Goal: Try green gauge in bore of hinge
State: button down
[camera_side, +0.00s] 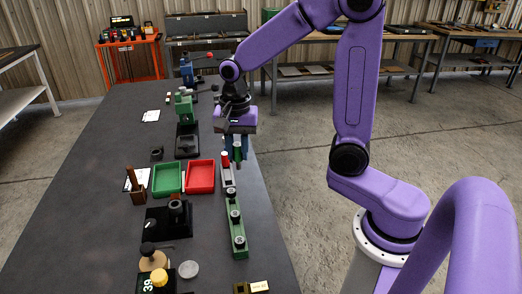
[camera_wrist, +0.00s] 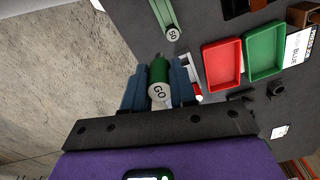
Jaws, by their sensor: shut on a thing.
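My gripper (camera_side: 236,152) is shut on the green gauge (camera_wrist: 158,76), a cylinder with a pale end face marked GO. Its blue-grey fingers close on the gauge from both sides in the wrist view (camera_wrist: 159,88). In the side view the green gauge (camera_side: 237,152) shows between the fingers, above the right part of the bench. I cannot pick out the hinge or its bore with certainty. A dark part (camera_side: 176,207) stands on a black plate (camera_side: 155,226), left of and nearer than my gripper.
A green tray (camera_side: 155,180) and a red tray (camera_side: 214,178) lie left of my gripper. A red-topped piece (camera_side: 224,158) stands close beside it. A long green rack (camera_side: 238,238) with several round-topped items lies nearer. A green press (camera_side: 184,107) stands farther back.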

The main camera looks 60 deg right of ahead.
jog(key=w+a+f, duration=0.1)
jog(key=w+a, duration=1)
jog(key=a, duration=0.2)
jog(key=shift+a+f, duration=0.2)
jog(key=shift+f, duration=0.1)
jog(key=shift+f, duration=2.5)
jog(key=shift+f, duration=1.8)
dwell(0.9)
jog(key=shift+w+r, duration=0.1)
jog(key=shift+r, duration=0.05)
dwell(1.0)
